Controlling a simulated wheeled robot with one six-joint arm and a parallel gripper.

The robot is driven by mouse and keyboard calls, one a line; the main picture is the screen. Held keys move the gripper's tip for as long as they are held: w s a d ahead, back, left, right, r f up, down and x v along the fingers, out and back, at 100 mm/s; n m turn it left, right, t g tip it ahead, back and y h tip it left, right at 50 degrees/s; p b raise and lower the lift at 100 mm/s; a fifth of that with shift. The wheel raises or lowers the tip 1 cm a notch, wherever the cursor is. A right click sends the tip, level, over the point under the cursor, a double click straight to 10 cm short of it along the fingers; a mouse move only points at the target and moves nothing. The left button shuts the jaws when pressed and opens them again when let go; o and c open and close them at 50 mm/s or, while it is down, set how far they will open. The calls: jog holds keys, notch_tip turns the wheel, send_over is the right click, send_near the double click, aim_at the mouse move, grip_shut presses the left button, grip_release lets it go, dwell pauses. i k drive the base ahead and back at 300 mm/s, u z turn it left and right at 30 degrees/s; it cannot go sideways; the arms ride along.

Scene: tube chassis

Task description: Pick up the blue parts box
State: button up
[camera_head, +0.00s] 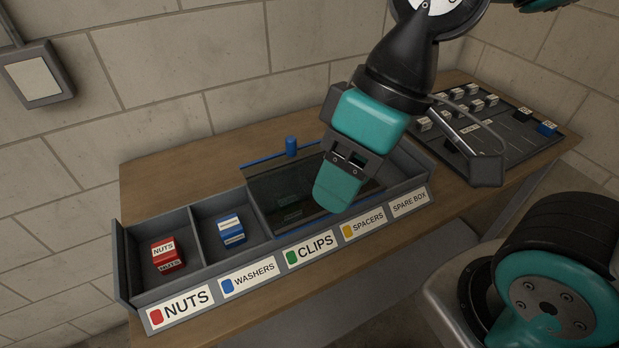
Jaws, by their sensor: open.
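The blue parts box (231,231) is small, with white labels, and sits in the tray compartment marked WASHERS. A red box (166,253) labelled NUTS sits in the compartment to its left. My gripper (338,190) is over the middle of the tray (190,318), to the right of the blue box and apart from it. It points down above the dark covered section and holds nothing that I can see. Part of its fingers is hidden by its own body. The compartments behind my gripper are partly hidden.
A dark see-through cover (262,192) with blue edges and a blue knob (291,146) lies over the CLIPS section. A grey panel (510,135) with several labelled pieces stands at the right of the wooden table (150,185). Dividers wall the blue box on both sides.

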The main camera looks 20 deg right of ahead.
aim_at(231, 231)
jog(key=k, duration=1.3)
jog(key=u, duration=0.65)
jog(key=i, duration=1.35)
jog(key=z, duration=0.5)
